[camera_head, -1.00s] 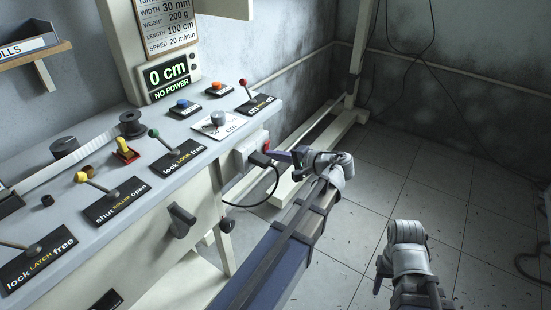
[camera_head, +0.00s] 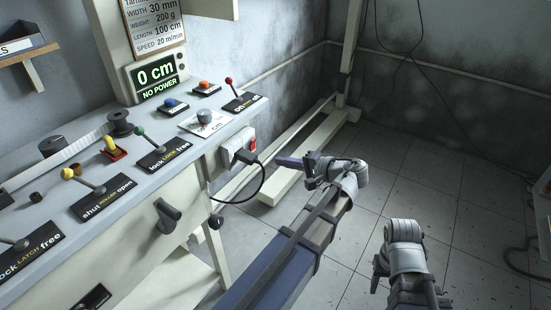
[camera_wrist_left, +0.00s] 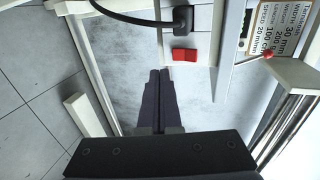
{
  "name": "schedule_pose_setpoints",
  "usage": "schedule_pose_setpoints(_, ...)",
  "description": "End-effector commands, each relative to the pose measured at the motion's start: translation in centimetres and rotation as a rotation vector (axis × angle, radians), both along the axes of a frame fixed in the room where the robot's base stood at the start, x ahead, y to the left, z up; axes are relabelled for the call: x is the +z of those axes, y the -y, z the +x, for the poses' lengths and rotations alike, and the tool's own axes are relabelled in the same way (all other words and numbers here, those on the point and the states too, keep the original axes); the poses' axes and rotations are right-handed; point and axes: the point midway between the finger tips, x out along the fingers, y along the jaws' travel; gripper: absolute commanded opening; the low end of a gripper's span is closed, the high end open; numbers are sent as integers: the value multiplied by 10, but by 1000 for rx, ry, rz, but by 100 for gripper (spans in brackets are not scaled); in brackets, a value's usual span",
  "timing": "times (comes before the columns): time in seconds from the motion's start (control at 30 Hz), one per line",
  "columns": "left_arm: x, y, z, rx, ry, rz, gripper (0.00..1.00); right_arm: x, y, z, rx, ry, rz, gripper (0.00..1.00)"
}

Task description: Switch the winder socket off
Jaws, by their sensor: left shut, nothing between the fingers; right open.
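The winder socket (camera_head: 236,146) is a white box on the right end of the bench, with a red switch (camera_head: 253,144) and a black plug (camera_head: 246,157) in it. In the left wrist view, the red switch (camera_wrist_left: 185,55) is just ahead and to the right of the fingertips, below the black plug (camera_wrist_left: 183,18). My left gripper (camera_head: 281,161) is shut and empty, pointing toward the socket with a visible gap. Its closed fingers also show in the left wrist view (camera_wrist_left: 160,73). My right gripper (camera_head: 377,276) is low over the floor, away from the bench.
The display (camera_head: 157,77) reads 0 cm and NO POWER. A red-knobbed lever (camera_head: 233,90) and several other controls stand on the bench top. A black cable (camera_head: 262,182) loops from the plug beneath the bench.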

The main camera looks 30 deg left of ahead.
Motion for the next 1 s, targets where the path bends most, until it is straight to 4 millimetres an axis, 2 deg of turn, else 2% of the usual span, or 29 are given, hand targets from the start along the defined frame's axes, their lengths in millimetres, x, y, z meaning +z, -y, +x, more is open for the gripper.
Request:
schedule_pose_setpoints(0.2,0,34,-2,-3,0,0,0,0,0,0,0,0,0,50)
schedule_pose_setpoints(0.4,0,52,-3,-1,0,0,0,0,0,0,0,0,0,50)
schedule_pose_setpoints(1.0,-1,55,-5,0,-1,-4,0,0,0,0,0,0,0,50)
